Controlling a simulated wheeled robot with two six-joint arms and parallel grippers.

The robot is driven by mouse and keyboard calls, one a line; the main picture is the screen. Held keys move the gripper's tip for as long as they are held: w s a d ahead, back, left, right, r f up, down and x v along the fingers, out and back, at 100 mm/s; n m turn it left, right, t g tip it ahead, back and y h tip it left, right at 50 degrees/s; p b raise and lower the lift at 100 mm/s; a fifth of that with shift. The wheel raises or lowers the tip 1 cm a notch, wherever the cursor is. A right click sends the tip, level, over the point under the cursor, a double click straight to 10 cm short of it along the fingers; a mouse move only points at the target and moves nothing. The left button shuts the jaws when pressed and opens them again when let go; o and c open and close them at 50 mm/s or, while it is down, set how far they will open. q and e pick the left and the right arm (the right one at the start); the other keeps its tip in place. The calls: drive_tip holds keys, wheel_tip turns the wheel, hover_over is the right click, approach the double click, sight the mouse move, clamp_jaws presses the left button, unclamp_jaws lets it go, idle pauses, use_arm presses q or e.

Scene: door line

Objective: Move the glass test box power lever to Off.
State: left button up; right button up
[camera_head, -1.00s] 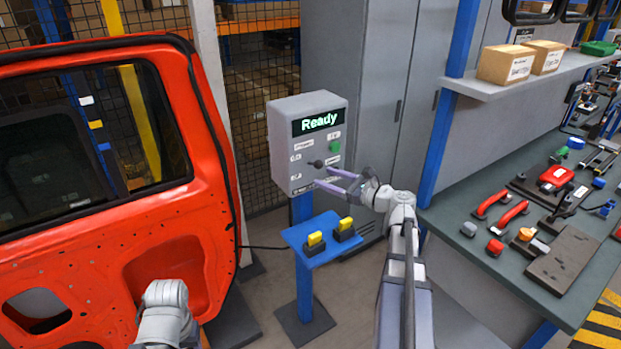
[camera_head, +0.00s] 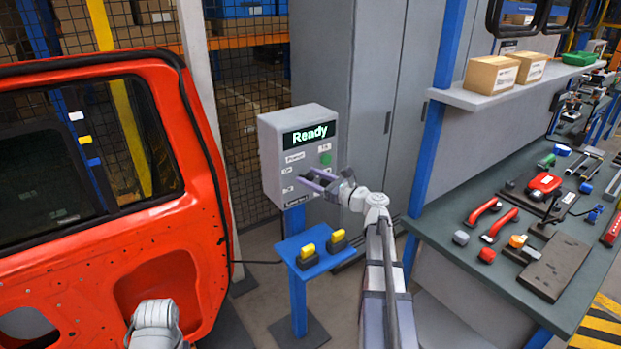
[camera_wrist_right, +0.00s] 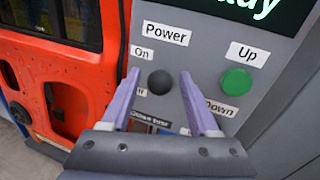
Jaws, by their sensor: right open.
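The grey glass test box (camera_head: 268,165) stands on a blue post, its screen reading "Ready". In the right wrist view its power lever shows as a black round knob (camera_wrist_right: 160,82) under the "Power" label (camera_wrist_right: 167,34). The "On" label (camera_wrist_right: 142,53) is up and left of the knob; the lower label, probably "Off" (camera_wrist_right: 140,92), is partly hidden by a finger. My right gripper (camera_wrist_right: 159,72) is open, its lilac fingers on either side of the knob, with no clear contact seen. In the head view the right gripper (camera_head: 306,177) is at the panel.
A green button (camera_wrist_right: 237,81) is right of the knob, between "Up" and "Down" labels. A small blue stand (camera_head: 310,268) with two yellow-black items is below the box. A red door (camera_head: 200,235) stands at left, a workbench (camera_head: 440,232) with tools at right.

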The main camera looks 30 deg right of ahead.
drive_tip(key=shift+w, duration=0.1)
drive_tip(key=shift+c, duration=0.3)
clamp_jaws()
idle(1.1)
